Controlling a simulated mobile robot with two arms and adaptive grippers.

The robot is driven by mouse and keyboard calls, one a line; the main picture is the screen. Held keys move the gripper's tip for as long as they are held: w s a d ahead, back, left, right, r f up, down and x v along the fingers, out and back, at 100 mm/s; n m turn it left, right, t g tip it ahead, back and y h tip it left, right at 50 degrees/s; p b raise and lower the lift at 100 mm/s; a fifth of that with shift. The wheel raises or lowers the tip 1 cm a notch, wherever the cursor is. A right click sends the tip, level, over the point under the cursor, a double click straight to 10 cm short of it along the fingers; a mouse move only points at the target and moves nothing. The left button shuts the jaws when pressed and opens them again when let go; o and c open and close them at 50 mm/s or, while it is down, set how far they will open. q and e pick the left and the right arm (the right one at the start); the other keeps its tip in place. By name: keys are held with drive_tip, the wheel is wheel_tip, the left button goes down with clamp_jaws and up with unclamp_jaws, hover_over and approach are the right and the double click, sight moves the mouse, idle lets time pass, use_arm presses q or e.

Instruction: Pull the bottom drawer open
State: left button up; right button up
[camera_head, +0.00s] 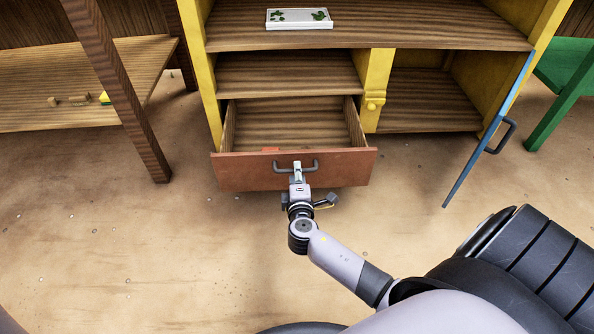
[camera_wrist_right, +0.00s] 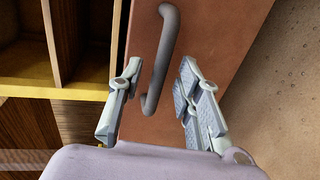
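The bottom drawer (camera_head: 235,172) has a reddish-brown front and stands pulled out of the yellow-framed cabinet, its wooden inside showing. Its dark grey bar handle (camera_head: 311,166) is on the middle of the front. My right gripper (camera_head: 297,172) is at the handle, in front of the drawer. In the right wrist view its two fingers (camera_wrist_right: 160,75) are spread apart, with the handle (camera_wrist_right: 165,55) between them in the picture and gaps on both sides. I cannot tell whether any finger touches it. The left gripper is not in view.
A blue door (camera_head: 490,130) stands open on the right of the cabinet. A white tile with green marks (camera_head: 299,18) lies on the top shelf. A wooden table (camera_head: 85,75) stands left. The floor before the drawer is clear.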

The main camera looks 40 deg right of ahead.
drive_tip(key=v, duration=1)
drive_tip(key=shift+w+a, duration=0.1)
drive_tip(key=shift+w, duration=0.05)
